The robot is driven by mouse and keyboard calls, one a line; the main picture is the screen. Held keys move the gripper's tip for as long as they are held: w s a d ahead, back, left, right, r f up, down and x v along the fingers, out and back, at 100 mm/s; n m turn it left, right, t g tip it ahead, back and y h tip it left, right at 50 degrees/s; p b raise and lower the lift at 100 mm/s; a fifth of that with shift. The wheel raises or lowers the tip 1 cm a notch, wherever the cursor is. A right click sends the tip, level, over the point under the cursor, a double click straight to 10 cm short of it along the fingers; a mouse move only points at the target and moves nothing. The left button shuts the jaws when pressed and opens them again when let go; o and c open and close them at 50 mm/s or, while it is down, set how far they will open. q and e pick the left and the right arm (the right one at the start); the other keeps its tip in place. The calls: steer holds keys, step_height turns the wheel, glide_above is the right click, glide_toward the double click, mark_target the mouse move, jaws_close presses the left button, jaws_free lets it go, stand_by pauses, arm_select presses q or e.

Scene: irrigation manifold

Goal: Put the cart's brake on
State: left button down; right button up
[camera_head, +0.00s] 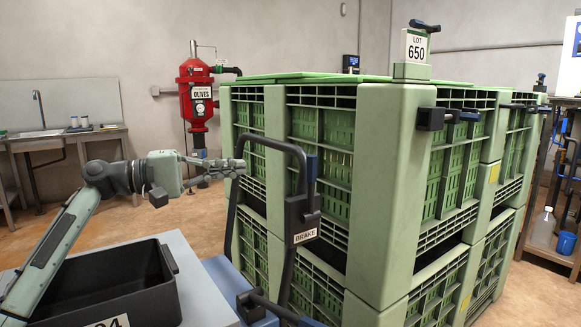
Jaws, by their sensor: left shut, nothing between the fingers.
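The cart's black push handle (285,144) rises in front of the green crates. A black brake box with a white BRAKE label (305,236) is fixed to the handle's right post. An upright lever with a blue tip (312,168) stands out of the box. My left gripper (240,168) comes in from the left, its fingers shut and empty, pointing right. It is at the left upper part of the handle, left of the lever and at about its height. I cannot tell whether it touches the handle. My right gripper is not in view.
Tall green crates (390,190) fill the middle and right. A black bin (105,290) sits at the lower left. Another black lever with a blue end (255,306) is low in front. A red OLIVES tank (196,95) and a sink bench (60,140) stand behind.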

mark_target(311, 189)
arm_select(q)
steer(key=d, duration=0.3)
steer(key=d+p, duration=0.1)
steer(key=d, duration=0.3)
steer(key=w+d, duration=0.1)
steer(key=d, duration=0.3)
steer(key=shift+d, duration=0.1)
steer(key=shift+s+d, duration=0.2)
steer(key=shift+s, duration=0.05)
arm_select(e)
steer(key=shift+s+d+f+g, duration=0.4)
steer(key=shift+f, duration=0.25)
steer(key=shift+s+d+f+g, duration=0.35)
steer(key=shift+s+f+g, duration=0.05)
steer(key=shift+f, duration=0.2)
arm_select(q)
steer(key=shift+s+d, duration=0.1)
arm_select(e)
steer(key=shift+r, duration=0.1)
